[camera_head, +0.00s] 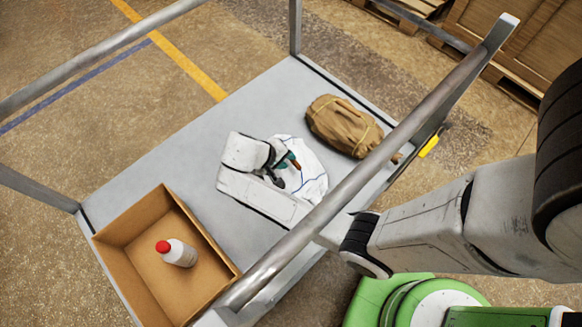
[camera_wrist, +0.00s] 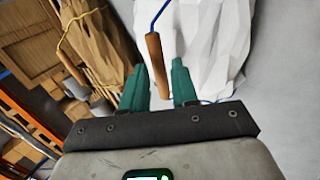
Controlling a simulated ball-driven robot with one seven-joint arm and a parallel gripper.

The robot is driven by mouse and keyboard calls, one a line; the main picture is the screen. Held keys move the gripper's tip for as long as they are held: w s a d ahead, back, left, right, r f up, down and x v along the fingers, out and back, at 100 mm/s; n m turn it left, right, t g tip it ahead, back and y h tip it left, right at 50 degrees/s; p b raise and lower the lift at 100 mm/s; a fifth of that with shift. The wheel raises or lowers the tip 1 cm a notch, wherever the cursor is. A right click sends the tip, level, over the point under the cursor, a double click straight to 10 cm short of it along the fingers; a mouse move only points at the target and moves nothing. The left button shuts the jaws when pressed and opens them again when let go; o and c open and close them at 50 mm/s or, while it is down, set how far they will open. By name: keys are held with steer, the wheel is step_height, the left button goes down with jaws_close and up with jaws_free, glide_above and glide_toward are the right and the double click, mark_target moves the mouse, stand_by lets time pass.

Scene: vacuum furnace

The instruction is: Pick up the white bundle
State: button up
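The white bundle (camera_head: 312,180) lies on the grey cart top, partly hidden by my arm. In the wrist view the white bundle (camera_wrist: 215,50) fills the upper middle, with a brown cylindrical handle (camera_wrist: 155,58) on a blue cord. My gripper (camera_head: 287,168) is over the bundle. In the wrist view my gripper (camera_wrist: 158,75) has its two teal fingers apart, with the brown handle between them. A narrow gap seems to show beside the handle; contact is hard to tell.
A brown bundle (camera_head: 343,125) tied with cord lies just behind, at the right. A cardboard box (camera_head: 130,245) holding a white bottle with a red cap (camera_head: 178,252) stands at the front left. A metal rail (camera_head: 390,150) crosses above the cart.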

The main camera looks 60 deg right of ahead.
mark_target(297, 174)
steer(key=shift+p+x, duration=0.35)
steer(key=shift+x, duration=2.05)
steer(key=shift+d+r, duration=0.1)
steer(key=shift+d, duration=0.05)
steer(key=shift+c, duration=0.3)
jaws_close()
steer(key=shift+r, duration=0.1)
